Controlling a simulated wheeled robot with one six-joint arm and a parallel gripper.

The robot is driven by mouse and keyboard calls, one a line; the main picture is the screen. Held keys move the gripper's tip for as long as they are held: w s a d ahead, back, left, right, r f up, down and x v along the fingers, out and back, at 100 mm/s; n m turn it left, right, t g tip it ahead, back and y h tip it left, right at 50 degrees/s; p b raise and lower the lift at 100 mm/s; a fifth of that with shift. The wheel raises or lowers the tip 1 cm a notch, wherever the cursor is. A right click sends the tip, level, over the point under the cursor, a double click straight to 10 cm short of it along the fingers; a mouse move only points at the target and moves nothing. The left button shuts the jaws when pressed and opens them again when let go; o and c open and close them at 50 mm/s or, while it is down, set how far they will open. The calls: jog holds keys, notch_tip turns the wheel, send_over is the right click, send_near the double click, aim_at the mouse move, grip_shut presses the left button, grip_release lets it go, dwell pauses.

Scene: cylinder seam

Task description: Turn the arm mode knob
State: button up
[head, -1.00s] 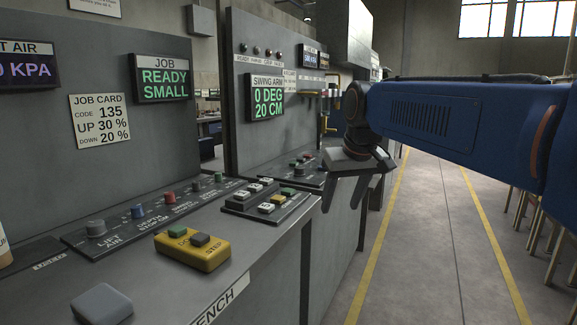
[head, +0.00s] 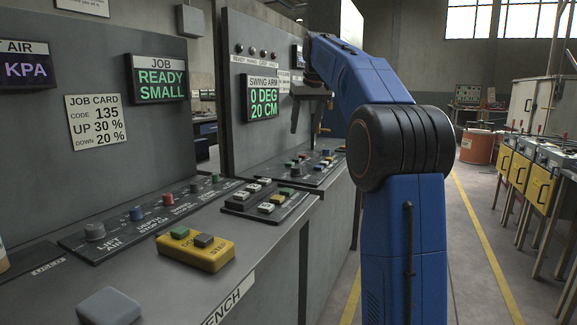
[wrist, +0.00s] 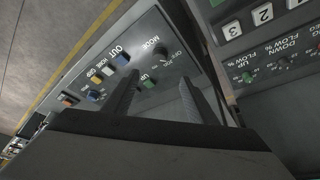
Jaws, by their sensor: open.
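The arm mode knob (wrist: 162,47) is a small dark round knob under the word MODE on the grey swing-arm panel, upper middle in the wrist view. The knob cannot be picked out there.
Blue, white, green and orange buttons lie left of the knob; a blue one (wrist: 122,59) is near the left finger. A numbered keypad (wrist: 262,15) is at the upper right. On the near bench stand a yellow two-button box (head: 196,252) and a row of knobs (head: 137,214).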

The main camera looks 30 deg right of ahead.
aim_at(296, 167)
jog(key=x, duration=1.7)
jog(key=shift+w+f, duration=0.1)
jog(key=shift+w, duration=0.35)
jog(key=c, duration=1)
